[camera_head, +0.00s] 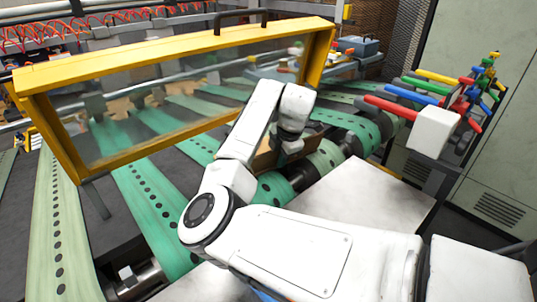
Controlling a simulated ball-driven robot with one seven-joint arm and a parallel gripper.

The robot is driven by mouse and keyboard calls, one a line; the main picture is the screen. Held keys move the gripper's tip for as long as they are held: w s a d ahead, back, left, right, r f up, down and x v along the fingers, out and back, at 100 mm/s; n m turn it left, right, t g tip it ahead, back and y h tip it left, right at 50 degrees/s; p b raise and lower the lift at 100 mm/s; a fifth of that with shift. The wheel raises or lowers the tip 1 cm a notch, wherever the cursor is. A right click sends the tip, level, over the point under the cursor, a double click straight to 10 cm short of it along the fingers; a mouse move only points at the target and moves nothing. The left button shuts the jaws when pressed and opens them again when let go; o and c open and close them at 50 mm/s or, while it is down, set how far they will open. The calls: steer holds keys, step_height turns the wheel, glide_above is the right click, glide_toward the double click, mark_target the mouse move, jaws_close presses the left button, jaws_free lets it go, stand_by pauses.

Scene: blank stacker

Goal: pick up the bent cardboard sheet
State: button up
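My white arm reaches from the lower right up to the middle of the camera_head view. Its end, with my gripper (283,157), points down over the green perforated belts, just below the yellow-framed clear guard. The fingers are mostly hidden by the wrist and forearm, so I cannot tell whether they are open or shut. A brown patch (265,161) shows beside the gripper, partly covered by my arm. It may be the bent cardboard sheet, but its shape is not clear. I cannot tell whether the gripper touches it.
The yellow-framed guard (170,48) stands close behind my arm. Green belts (150,205) run over rollers below. A pale flat table (350,200) lies at right. A white block with coloured handles (433,132) and a grey cabinet (490,120) stand on the far right.

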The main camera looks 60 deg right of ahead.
jaws_close()
steer(key=shift+r, duration=0.1)
